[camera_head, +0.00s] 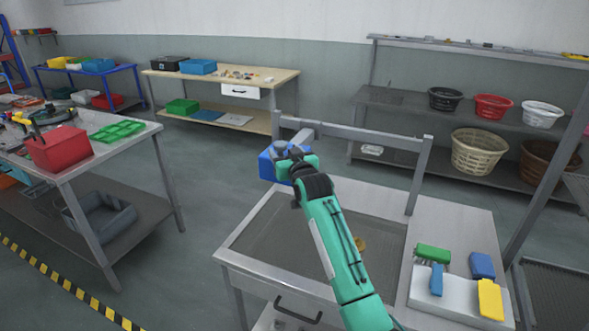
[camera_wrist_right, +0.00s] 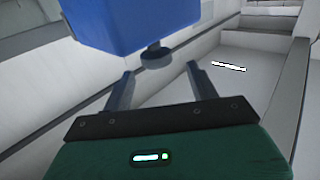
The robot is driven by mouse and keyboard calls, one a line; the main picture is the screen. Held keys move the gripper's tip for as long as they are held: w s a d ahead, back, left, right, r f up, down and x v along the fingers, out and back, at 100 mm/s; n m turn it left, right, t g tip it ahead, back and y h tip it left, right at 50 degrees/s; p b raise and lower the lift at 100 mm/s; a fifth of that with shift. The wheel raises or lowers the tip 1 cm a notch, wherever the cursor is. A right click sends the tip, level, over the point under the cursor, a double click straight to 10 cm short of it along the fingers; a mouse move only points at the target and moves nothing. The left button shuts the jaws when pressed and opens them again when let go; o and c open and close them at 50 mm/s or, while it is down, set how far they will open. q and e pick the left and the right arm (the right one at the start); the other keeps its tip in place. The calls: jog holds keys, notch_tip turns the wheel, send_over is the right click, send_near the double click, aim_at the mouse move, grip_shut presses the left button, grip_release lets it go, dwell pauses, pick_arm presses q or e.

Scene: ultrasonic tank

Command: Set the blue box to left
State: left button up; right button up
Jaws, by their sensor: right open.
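The blue box (camera_head: 265,168) is at the far left corner of the sink-like tank (camera_head: 262,225), by the grey frame, partly hidden behind my right gripper. In the right wrist view the blue box (camera_wrist_right: 125,22) fills the top, with a round grey knob (camera_wrist_right: 155,55) below it. My right gripper (camera_head: 284,150) is open at the box. In the right wrist view its two fingers (camera_wrist_right: 157,76) stand apart, with the knob ahead between their tips. I cannot tell whether they touch it. My left gripper is not in view.
A grey frame rail (camera_head: 365,137) rises behind the tank. A white tray (camera_head: 455,300) with green, blue and yellow items lies to the right. A table with a red bin (camera_head: 60,150) stands left. Baskets (camera_head: 479,152) sit on a shelf behind. The floor between is clear.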

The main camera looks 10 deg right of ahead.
jog(key=s+d+b, duration=0.1)
jog(key=s+b, duration=0.1)
jog(key=s, duration=0.5)
jog(key=shift+s+d, duration=0.15)
jog(key=shift+s, duration=0.2)
jog(key=shift+f, duration=0.1)
